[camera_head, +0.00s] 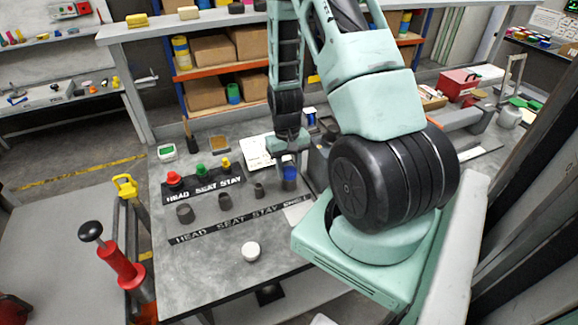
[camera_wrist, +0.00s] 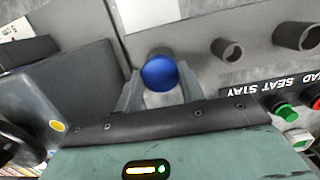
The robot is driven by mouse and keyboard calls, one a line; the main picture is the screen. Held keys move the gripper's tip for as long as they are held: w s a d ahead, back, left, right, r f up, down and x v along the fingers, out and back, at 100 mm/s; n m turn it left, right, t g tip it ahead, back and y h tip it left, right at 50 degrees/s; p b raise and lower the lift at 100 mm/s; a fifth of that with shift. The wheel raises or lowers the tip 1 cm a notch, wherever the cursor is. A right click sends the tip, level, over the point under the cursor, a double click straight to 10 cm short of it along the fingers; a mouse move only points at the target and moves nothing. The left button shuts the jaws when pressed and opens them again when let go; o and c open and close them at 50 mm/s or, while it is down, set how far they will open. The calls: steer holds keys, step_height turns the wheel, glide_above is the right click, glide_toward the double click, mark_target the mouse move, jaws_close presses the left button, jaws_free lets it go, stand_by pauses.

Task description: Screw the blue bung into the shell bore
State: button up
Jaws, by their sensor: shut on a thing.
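The blue bung (camera_wrist: 160,74) is between the two fingers of my gripper (camera_wrist: 161,88) in the wrist view, and the gripper is shut on it. In the head view the blue bung (camera_head: 290,173) shows just below my gripper (camera_head: 287,155). A grey tubular shell (camera_head: 289,185) stands right under the bung on the table, and a bit of its dark rim shows behind the bung in the wrist view. The bung appears at the shell's mouth; I cannot tell how deep it sits. The bore itself is hidden by the bung.
Several grey open tubes (camera_head: 224,201) stand in a row to the left on the grey table (camera_head: 200,285). Behind them a labelled strip holds red, green and yellow (camera_head: 226,163) plugs. A white round object (camera_head: 251,251) lies near the front. A dark grey box (camera_wrist: 75,85) stands close beside my gripper.

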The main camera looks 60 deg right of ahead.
steer(key=m, duration=0.4)
steer(key=shift+m, duration=0.3)
steer(key=m, duration=0.3)
steer(key=shift+t+y, duration=0.3)
steer(key=shift+t, duration=0.1)
steer(key=m+b, duration=0.1)
steer(key=m, duration=0.5)
steer(key=shift+t, duration=0.3)
